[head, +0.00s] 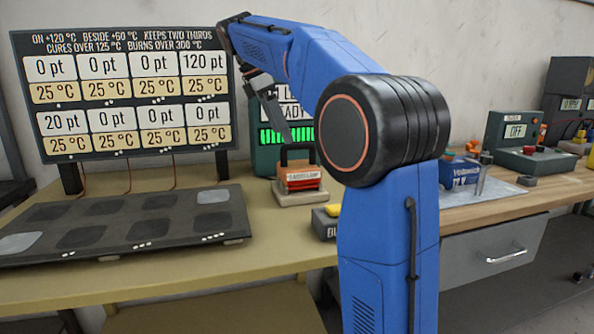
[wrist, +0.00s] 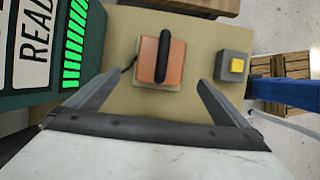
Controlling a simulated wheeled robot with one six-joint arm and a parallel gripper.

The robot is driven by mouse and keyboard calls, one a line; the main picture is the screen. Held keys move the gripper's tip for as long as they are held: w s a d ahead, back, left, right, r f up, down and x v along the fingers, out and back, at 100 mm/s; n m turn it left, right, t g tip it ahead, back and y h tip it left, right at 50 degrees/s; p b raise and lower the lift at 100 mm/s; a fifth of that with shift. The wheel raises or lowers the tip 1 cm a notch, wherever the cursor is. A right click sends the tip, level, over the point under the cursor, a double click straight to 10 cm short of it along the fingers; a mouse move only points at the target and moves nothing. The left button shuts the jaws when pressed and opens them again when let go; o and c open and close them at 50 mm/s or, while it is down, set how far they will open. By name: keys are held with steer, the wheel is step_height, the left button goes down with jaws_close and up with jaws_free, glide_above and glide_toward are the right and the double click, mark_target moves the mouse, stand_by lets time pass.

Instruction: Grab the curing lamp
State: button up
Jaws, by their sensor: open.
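The curing lamp (head: 303,178) is a red-orange block with a dark arched handle and a pale label, sitting on a light stand on the table in front of the green-barred device. In the wrist view the lamp (wrist: 172,62) shows from above, its black handle running along its middle, with a dark cord at its left side. My gripper (wrist: 150,85) is open and empty, its two fingers spread either side of and short of the lamp. In the head view my gripper (head: 270,100) hangs above and left of the lamp, partly hidden by my arm.
The green-barred device (head: 268,130) stands close behind the lamp. A grey box with a yellow button (wrist: 235,66) sits to its right. A dark plate (head: 120,225) with several pads and a display board (head: 130,95) fill the left. The yellowish table (head: 270,255) is clear in front.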

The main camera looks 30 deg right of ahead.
mark_target(298, 165)
steer(key=x, duration=0.8)
steer(key=shift+f, duration=0.1)
steer(key=shift+d+x, duration=0.1)
steer(key=shift+x, duration=1.2)
steer(key=shift+d+x, duration=0.15)
steer(key=shift+x, duration=1.2)
steer(key=shift+s, duration=0.1)
steer(key=c, duration=1.4)
